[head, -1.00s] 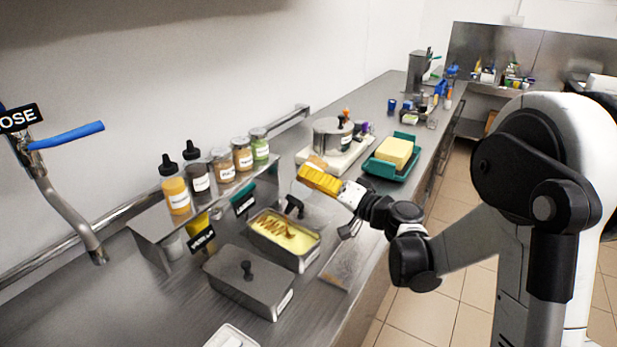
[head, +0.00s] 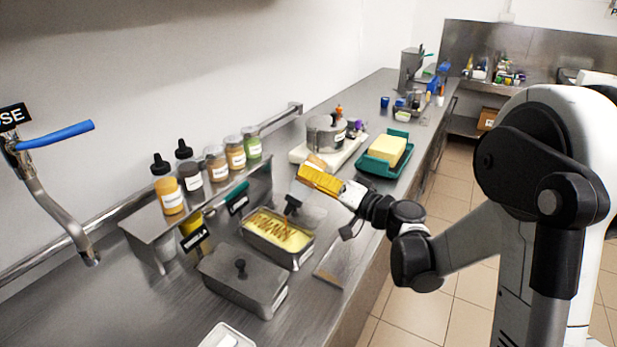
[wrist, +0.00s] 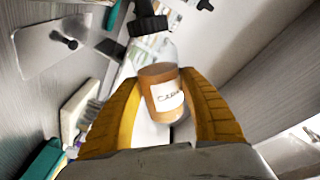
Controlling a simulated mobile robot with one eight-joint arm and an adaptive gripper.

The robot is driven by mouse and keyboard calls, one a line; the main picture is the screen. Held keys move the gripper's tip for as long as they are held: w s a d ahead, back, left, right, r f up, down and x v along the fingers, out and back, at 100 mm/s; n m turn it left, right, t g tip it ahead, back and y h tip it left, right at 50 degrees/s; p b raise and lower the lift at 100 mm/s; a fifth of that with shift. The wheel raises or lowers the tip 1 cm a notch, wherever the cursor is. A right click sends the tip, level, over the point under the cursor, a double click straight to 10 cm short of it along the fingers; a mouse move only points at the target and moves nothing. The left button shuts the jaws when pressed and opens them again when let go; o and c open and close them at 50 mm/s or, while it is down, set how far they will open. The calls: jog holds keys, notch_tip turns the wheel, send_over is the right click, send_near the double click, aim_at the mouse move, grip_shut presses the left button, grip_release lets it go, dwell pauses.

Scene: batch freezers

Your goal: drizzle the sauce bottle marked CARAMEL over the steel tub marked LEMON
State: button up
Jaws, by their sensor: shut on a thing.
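My gripper (head: 318,180) is shut on a sauce bottle (wrist: 166,92); its two yellow fingers flank the bottle in the wrist view. The bottle has a clear body, brown-orange sauce, a black cap and a white label with the start of a word like CARAMEL. In the head view the bottle is tilted, black nozzle (head: 292,204) down, above an open steel tub (head: 264,253). A thin orange-brown streak runs below the nozzle. The tub holds pale yellow ice cream (head: 292,241) with brown zigzag lines. The tub's label is too small to read.
A lidded steel tub (head: 226,287) stands in front left of the open one. A steel shelf (head: 147,228) behind carries several bottles and jars. A green tray (head: 371,168) with a yellow block and a pot (head: 322,132) stand farther back. A blue-handled tap (head: 55,135) is at left.

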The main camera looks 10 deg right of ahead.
jog(key=shift+v, duration=1.6)
jog(key=shift+w, duration=0.1)
jog(key=m+b, duration=0.1)
jog(key=m, duration=0.3)
jog(key=shift+r+m+p, duration=0.35)
jog(key=shift+r+m, duration=0.3)
jog(key=shift+m, duration=0.5)
jog(key=shift+r+m+p, duration=0.35)
jog(key=shift+r+m, duration=0.25)
jog(key=shift+m, duration=0.55)
jog(key=shift+r, duration=0.1)
